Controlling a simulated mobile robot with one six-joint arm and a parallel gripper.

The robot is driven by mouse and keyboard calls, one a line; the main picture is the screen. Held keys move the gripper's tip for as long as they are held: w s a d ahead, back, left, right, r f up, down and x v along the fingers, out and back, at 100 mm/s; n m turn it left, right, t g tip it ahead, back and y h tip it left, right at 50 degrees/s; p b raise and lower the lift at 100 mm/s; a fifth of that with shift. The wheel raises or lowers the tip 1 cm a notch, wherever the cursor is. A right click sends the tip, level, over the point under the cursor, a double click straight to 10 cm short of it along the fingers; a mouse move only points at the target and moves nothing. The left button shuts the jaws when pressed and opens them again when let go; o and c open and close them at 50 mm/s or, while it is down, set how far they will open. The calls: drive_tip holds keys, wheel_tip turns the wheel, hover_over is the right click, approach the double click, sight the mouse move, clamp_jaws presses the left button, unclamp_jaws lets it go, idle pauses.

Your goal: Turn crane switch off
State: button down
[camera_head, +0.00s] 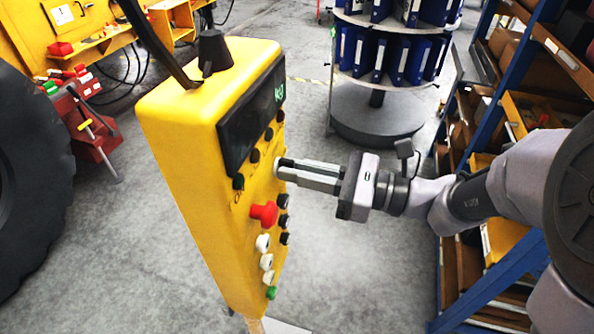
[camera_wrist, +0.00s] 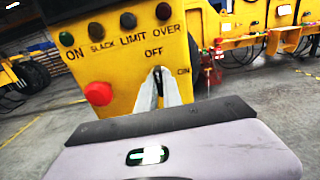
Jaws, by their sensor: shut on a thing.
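The yellow crane control box (camera_head: 185,180) hangs upright left of centre in the head view, and its front face (camera_wrist: 120,60) fills the upper left of the wrist view. My gripper (camera_head: 283,169) reaches it from the right, with its fingertips at the face below the display. In the wrist view my gripper (camera_wrist: 158,78) is shut on the crane switch (camera_wrist: 157,73), under the word OFF and left of a smaller label that seems to read ON. The switch is mostly hidden between the fingers; its setting cannot be made out.
A red mushroom button (camera_head: 264,213) sticks out below my gripper, with white and black buttons under it; it also shows in the wrist view (camera_wrist: 98,93). A blue shelf rack (camera_head: 540,55) stands close to my arm on the right. A round binder stand (camera_head: 375,110) is behind.

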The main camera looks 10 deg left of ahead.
drive_tip(key=c, duration=1.5)
unclamp_jaws()
drive_tip(key=s+d+p, duration=0.1)
drive_tip(key=d+p, duration=0.1)
drive_tip(key=d, duration=1.5)
drive_tip(key=shift+s+d, duration=0.2)
drive_tip(key=shift+d, duration=0.05)
